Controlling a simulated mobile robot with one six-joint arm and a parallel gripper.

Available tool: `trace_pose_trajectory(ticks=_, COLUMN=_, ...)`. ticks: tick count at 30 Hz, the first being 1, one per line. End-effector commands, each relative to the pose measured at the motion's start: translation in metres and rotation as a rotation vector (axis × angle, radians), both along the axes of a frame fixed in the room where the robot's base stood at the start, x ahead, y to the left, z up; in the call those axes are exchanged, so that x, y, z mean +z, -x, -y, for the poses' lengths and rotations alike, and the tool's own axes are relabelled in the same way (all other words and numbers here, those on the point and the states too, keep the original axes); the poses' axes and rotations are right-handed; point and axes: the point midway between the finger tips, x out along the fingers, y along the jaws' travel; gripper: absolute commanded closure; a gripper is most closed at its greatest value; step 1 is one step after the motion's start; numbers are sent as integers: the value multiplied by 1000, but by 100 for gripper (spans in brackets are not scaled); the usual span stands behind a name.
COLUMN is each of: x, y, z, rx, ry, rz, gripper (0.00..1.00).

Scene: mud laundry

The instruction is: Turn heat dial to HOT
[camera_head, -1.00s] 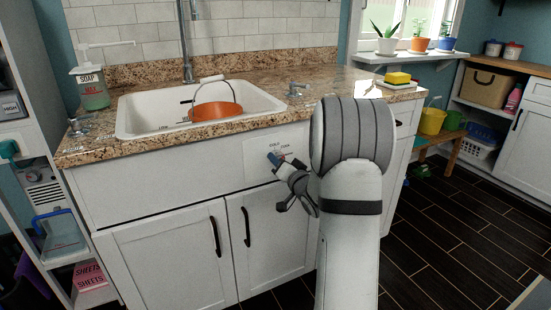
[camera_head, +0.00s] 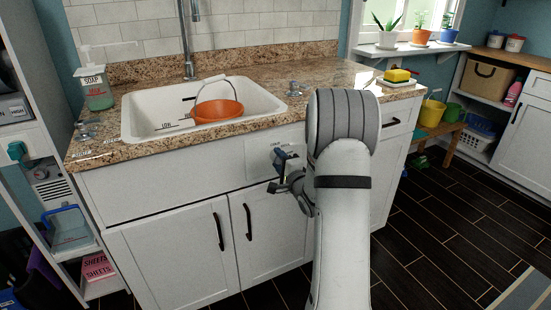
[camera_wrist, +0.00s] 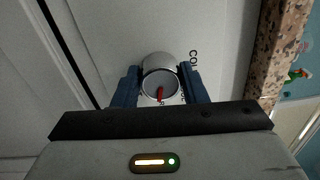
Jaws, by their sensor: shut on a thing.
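The heat dial (camera_wrist: 160,80) is a round metallic knob with a red pointer on the white cabinet front panel (camera_head: 258,174) below the counter. In the wrist view it sits between the two blue fingers of my gripper (camera_wrist: 160,92), which are shut on its sides.
The granite counter (camera_head: 140,152) overhangs just above the panel. It holds a white sink (camera_head: 150,115) with an orange bucket (camera_head: 217,110) in it. Cabinet doors with black handles (camera_head: 219,231) are below. Open dark floor (camera_head: 440,225) lies to the right.

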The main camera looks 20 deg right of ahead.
Motion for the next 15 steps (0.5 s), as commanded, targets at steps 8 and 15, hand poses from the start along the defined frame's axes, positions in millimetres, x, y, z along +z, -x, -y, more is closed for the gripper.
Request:
trace_pose_trajectory(ticks=8, x=2, y=0, z=-1, rx=2, ry=-264, rz=-12, gripper=84)
trace_pose_trajectory(ticks=15, x=3, y=0, z=-1, rx=1, ry=-480, rz=-19, gripper=84)
